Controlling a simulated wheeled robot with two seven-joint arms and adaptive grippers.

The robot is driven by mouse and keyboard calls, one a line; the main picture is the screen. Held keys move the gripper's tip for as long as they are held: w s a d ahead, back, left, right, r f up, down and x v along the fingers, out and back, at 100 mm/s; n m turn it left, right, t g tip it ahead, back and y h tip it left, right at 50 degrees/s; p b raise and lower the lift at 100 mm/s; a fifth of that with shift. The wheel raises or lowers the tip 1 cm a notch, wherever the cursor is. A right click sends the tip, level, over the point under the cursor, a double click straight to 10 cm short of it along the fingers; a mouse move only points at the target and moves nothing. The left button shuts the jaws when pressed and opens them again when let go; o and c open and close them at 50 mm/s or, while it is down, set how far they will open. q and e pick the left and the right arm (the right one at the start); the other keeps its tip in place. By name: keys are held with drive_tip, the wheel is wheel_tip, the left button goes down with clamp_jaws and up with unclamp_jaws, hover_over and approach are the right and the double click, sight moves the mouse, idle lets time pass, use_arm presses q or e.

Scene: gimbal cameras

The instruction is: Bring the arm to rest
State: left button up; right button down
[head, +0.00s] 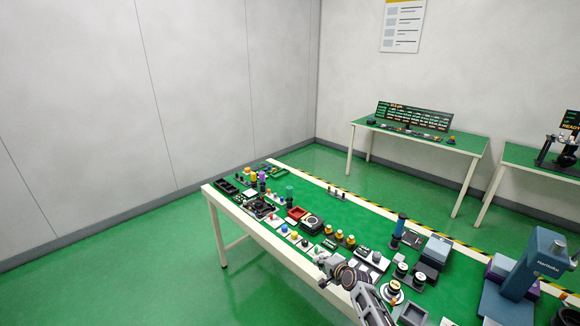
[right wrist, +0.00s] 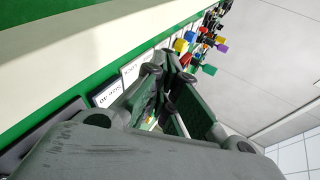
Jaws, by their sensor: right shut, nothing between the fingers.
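My right gripper (head: 324,264) shows in the head view at the bottom middle, over the near edge of the green workbench (head: 330,212). My right arm comes in from the bottom edge behind it. In the right wrist view the gripper's dark fingers (right wrist: 168,78) are closed together with nothing between them. The bench edge and small white label cards (right wrist: 137,68) lie beyond them. I cannot tell how far the fingers are from the bench top. My left gripper is not in view.
Small parts, a red tray (head: 297,213) and several knobs crowd the bench. A blue microscope-like device (head: 535,270) stands at the right. Another table (head: 463,143) stands by the back wall. Green floor (head: 150,268) is clear at the left.

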drive_tip(key=s+d+r+n+g+h, duration=0.1)
drive_tip(key=s+d+r+n+g, duration=0.3)
drive_tip(key=s, duration=1)
drive_tip(key=s+r+n+g+h, duration=0.15)
drive_tip(key=s+n, duration=0.45)
drive_tip(key=s, duration=0.7)
drive_tip(key=s+d+r+n+g+h, duration=0.25)
drive_tip(key=s+n, duration=0.25)
drive_tip(key=s, duration=0.9)
wheel_tip(320, 180, down, 33)
drive_tip(key=s+b, duration=0.2)
drive_tip(key=s+d+f+g, duration=0.1)
drive_tip(key=s+f, duration=1)
drive_tip(key=s+d+f+g+b, duration=0.1)
drive_tip(key=s+d+f, duration=0.1)
drive_tip(key=s+f, duration=0.9)
drive_tip(key=shift+s+d+f+n, duration=0.3)
drive_tip(key=shift+s, duration=0.1)
drive_tip(key=c, duration=2.2)
unclamp_jaws()
